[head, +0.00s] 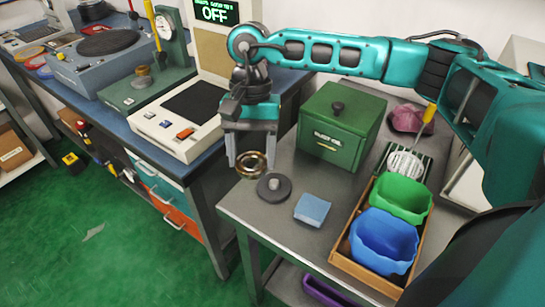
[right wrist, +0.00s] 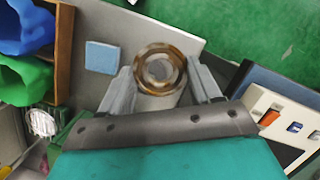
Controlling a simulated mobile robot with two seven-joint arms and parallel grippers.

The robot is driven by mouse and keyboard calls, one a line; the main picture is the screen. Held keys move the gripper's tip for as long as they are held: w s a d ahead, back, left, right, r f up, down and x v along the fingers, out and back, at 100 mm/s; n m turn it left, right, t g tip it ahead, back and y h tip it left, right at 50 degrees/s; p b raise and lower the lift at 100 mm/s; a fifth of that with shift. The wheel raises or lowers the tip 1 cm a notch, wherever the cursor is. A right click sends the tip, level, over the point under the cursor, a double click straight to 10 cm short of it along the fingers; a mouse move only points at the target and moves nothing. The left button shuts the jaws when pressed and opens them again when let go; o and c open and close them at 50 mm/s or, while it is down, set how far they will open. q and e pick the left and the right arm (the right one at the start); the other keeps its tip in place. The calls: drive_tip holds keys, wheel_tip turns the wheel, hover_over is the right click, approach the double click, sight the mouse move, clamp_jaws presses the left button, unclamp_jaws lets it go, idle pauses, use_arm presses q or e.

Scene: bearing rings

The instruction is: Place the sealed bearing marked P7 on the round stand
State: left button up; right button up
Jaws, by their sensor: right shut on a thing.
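A bronze-coloured bearing ring (head: 251,165) is held between the two fingers of my right gripper (head: 252,152), which is shut on it. In the right wrist view the bearing (right wrist: 160,70) sits between the fingertips, its open middle showing; no P7 mark can be read. The round stand (head: 274,189) is a dark grey disc with a small peg in its middle, on the grey table near its left edge. In the head view the bearing appears just up and left of the stand, apart from it. I cannot make out the stand in the right wrist view. My left gripper is not in view.
On the grey table (head: 262,217), a blue block (head: 312,209) lies right of the stand. A green box (head: 340,127) stands behind. A wooden tray (head: 357,283) holds green and blue bins. The blue bench with instruments (head: 180,121) is at left. Bare table lies in front of the stand.

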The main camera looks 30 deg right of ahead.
sight(274, 182)
drive_tip(key=d+f+m+t+b, duration=0.1)
drive_tip(key=m, duration=0.4)
drive_tip(key=d+f+m+t+b, duration=0.2)
drive_tip(key=m, duration=0.4)
drive_tip(key=d+f+m+t+b, duration=0.1)
drive_tip(key=d+m+b, duration=0.1)
drive_tip(key=m, duration=0.4)
drive_tip(key=shift+w+d+f+y, duration=0.15)
drive_tip(key=shift+w+d+y, duration=0.05)
drive_tip(key=shift+d+y, duration=0.1)
drive_tip(key=shift+d+f+m+t+b, duration=0.1)
drive_tip(key=shift+d+m+t+b, duration=0.25)
drive_tip(key=shift+m, duration=0.55)
drive_tip(key=shift+f+b, duration=1.15)
drive_tip(key=shift+f, duration=0.75)
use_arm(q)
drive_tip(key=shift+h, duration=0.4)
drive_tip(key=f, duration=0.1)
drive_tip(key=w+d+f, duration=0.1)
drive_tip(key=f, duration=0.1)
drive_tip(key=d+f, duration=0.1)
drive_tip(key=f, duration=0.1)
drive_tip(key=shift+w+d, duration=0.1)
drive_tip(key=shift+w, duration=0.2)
use_arm(e)
drive_tip(key=shift+a, duration=0.1)
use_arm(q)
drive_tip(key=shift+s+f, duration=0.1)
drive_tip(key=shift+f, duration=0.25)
